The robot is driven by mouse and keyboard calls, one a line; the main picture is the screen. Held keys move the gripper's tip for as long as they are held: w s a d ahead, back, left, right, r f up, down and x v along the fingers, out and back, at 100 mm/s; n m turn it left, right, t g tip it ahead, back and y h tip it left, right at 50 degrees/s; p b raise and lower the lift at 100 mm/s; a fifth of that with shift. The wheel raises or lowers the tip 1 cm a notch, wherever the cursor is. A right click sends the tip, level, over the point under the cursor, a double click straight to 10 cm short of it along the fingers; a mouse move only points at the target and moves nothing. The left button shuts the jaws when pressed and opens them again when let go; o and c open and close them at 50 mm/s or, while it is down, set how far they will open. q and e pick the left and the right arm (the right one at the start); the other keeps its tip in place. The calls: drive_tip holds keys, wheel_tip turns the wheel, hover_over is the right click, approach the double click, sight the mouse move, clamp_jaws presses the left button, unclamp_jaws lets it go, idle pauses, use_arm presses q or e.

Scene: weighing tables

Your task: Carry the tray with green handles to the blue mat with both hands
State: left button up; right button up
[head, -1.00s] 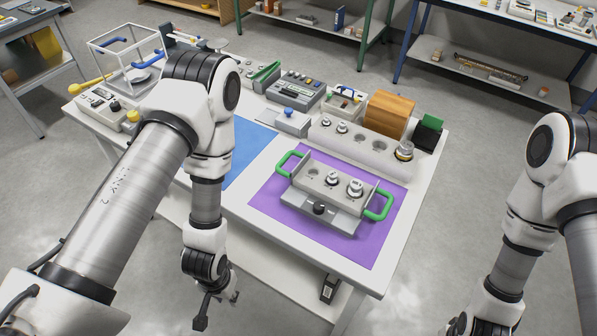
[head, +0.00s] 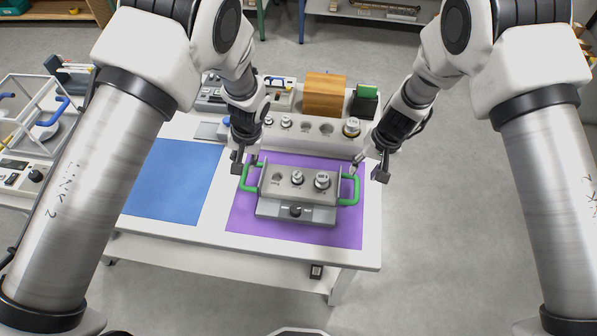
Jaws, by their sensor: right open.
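The tray with green handles (head: 290,191) is grey and sits on the purple mat (head: 245,226). My right gripper (head: 370,169) is open beside the top of the right green handle. I cannot tell whether either gripper touches its handle. The blue mat (head: 172,182) lies bare to the left of the purple mat.
A grey weight block (head: 295,139) with several weights stands behind the tray. A wooden box (head: 324,94) and a black and green box (head: 365,100) stand behind it. A clear-sided balance (head: 35,110) stands at the left. The white table's front edge (head: 300,257) is clear.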

sight(243, 178)
use_arm(q)
drive_tip(key=f, duration=0.4)
drive_tip(key=a+f, duration=0.1)
drive_tip(key=f, duration=0.2)
drive_tip(key=shift+s+f, duration=0.1)
drive_tip(key=shift+s, duration=0.3)
use_arm(e)
drive_tip(key=f, duration=0.5)
drive_tip(key=a+f, duration=0.1)
drive_tip(key=f, duration=0.1)
drive_tip(key=shift+s+f, duration=0.2)
drive_tip(key=shift+s, duration=0.2)
use_arm(q)
drive_tip(key=c, duration=0.5)
use_arm(e)
drive_tip(key=c, duration=0.5)
use_arm(q)
clamp_jaws()
use_arm(e)
drive_tip(key=shift+s, duration=0.1)
clamp_jaws()
drive_tip(key=shift+r, duration=0.1)
